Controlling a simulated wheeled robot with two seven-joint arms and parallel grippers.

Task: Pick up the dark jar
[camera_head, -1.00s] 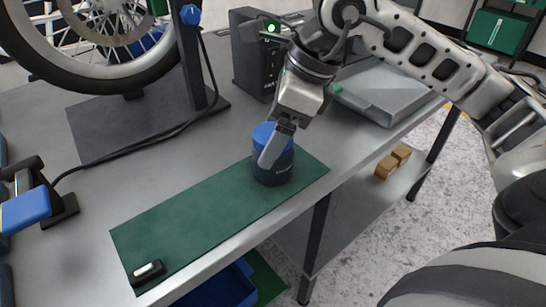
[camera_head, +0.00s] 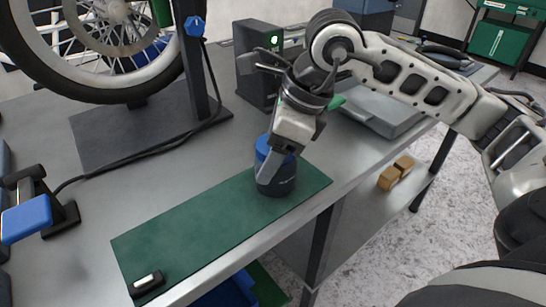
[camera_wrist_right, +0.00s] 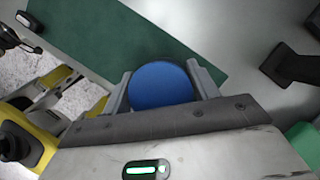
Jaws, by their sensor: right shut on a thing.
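The dark jar (camera_head: 277,178) has a blue lid and stands upright at the right end of the green mat (camera_head: 200,226) on the grey bench. My right gripper (camera_head: 267,165) reaches down over the jar from above and is shut on it. In the right wrist view the blue lid (camera_wrist_right: 161,84) sits between the two fingers of the right gripper (camera_wrist_right: 163,78). Whether the jar's base touches the mat is hard to tell. My left gripper is not in view.
A small black device (camera_head: 147,283) lies at the mat's left end. A bike wheel and its dark stand (camera_head: 150,134) are behind. A black box (camera_head: 257,62) and a grey case (camera_head: 385,108) stand behind my right arm. A blue-handled clamp (camera_head: 27,218) is at left.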

